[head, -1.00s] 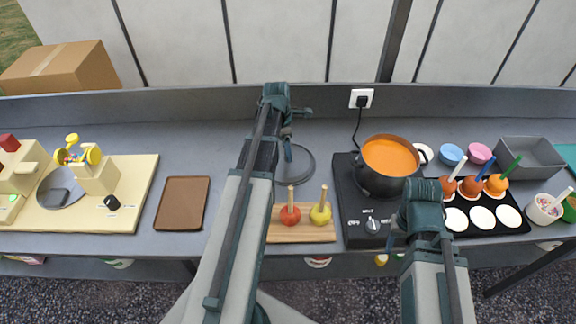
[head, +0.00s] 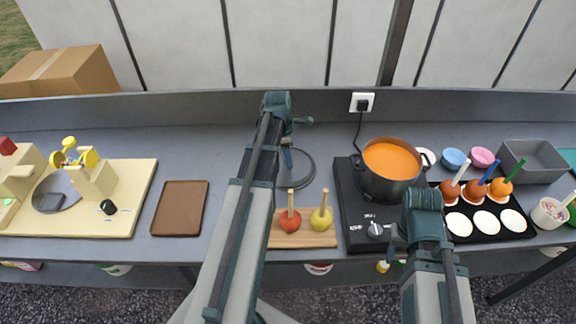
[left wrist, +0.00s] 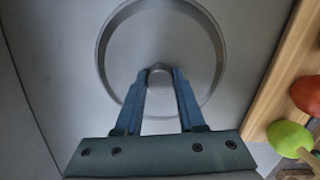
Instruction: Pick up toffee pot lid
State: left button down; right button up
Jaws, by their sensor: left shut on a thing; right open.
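The toffee pot lid (head: 304,166) is a round grey lid on the counter behind the wooden board, partly hidden by my left arm. It also fills the middle of the left wrist view (left wrist: 208,62), with a small knob at its centre. My left gripper (head: 287,160) is shut on that knob, its blue fingers either side of it in the left wrist view (left wrist: 160,72). I cannot tell any gap under the lid. The toffee pot (head: 391,186), full of orange toffee, stands uncovered on the black hob (head: 355,215). My right gripper (head: 393,233) is open close to the hob's dial, partly hidden by its arm.
Two apples on sticks, red (head: 290,221) and yellow (head: 321,219), stand on the wooden board (head: 300,238) in front of the lid. A brown tray (head: 180,207) lies left. Coated apples and a grey bin (head: 535,160) are right.

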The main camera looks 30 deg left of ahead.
pick_arm(q)
notch_tip(320, 180, up, 8)
jog(key=p, duration=0.7)
jog(key=shift+f+p, duration=0.1)
jog(key=shift+p, duration=0.3)
jog(key=shift+a, duration=0.1)
